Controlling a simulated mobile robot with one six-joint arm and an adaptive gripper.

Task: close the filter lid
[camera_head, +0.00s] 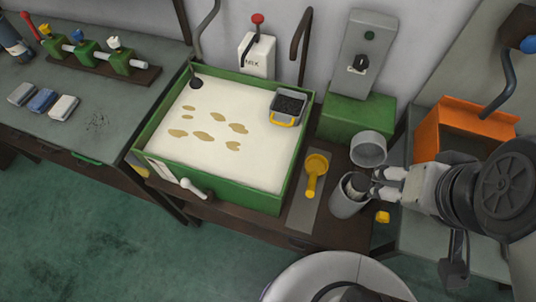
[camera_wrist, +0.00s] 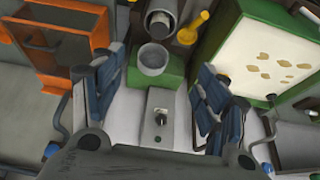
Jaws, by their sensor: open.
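The filter is a grey metal cylinder (camera_head: 347,201) at the right end of the dark bench. Its round grey lid (camera_head: 368,148) stands open behind the cylinder mouth. My gripper (camera_head: 373,186) is beside the cylinder's upper right rim, below the lid in the head view; it partly hides the mouth, and I cannot tell whether it touches. In the wrist view the lid (camera_wrist: 153,58) shows between my open, empty fingers, with the filter cylinder (camera_wrist: 160,18) at the top edge.
A green-framed tray (camera_head: 225,187) with pale contents lies to the left, with a yellow scoop (camera_head: 313,176) between it and the filter. A green-based switch box (camera_head: 357,119) stands behind. An orange open box (camera_head: 451,136) stands to the right.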

